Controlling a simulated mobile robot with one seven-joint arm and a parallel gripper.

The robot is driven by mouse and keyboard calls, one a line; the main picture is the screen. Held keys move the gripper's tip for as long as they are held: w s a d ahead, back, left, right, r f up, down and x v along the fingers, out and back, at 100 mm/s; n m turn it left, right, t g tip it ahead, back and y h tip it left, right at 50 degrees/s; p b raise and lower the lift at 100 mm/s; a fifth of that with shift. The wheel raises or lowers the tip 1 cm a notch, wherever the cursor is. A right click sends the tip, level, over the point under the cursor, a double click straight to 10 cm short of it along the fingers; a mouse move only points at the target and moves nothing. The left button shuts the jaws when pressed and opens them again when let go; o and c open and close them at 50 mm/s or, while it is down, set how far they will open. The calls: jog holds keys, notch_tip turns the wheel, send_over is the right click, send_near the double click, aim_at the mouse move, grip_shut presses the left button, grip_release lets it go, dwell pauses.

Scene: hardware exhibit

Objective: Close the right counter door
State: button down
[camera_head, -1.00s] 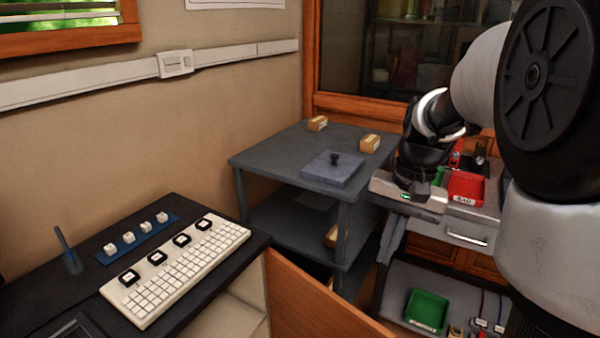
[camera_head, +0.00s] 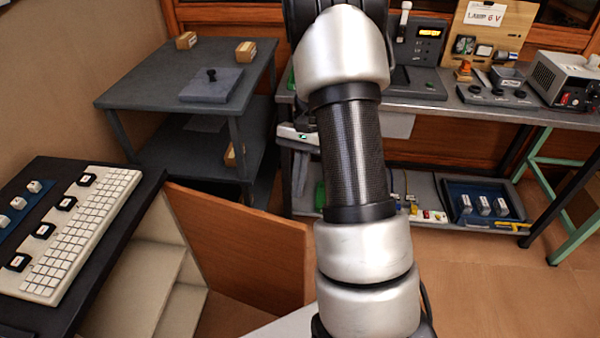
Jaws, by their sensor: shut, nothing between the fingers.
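The counter (camera_head: 135,180) with a black top stands at the left, and its pale inside is exposed. Its brown wooden door (camera_head: 245,245) stands open, swung out to the right of the counter. The door's lower part is cut off or hidden near the bottom edge. My gripper (camera_head: 298,180) is beyond the door's far upper edge, apart from it in the picture, with its fingers pointing down. It is shut and empty. My silver and black arm stands in front and hides part of the hand.
A grey two-level table (camera_head: 135,85) with small boxes stands behind the counter. A workbench (camera_head: 470,110) with instruments and a lower shelf runs along the back right. The wooden floor (camera_head: 480,290) is clear at the right. A white keyboard (camera_head: 85,230) lies on the counter.

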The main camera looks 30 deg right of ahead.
jog(key=s+a+f, duration=0.1)
jog(key=a, duration=0.1)
jog(key=s+a+f+b, duration=0.1)
jog(key=s, duration=0.1)
jog(key=shift+s+a+f, duration=0.2)
jog(key=shift+a+f, duration=0.15)
jog(key=shift+a, duration=0.05)
jog(key=shift+s, duration=0.1)
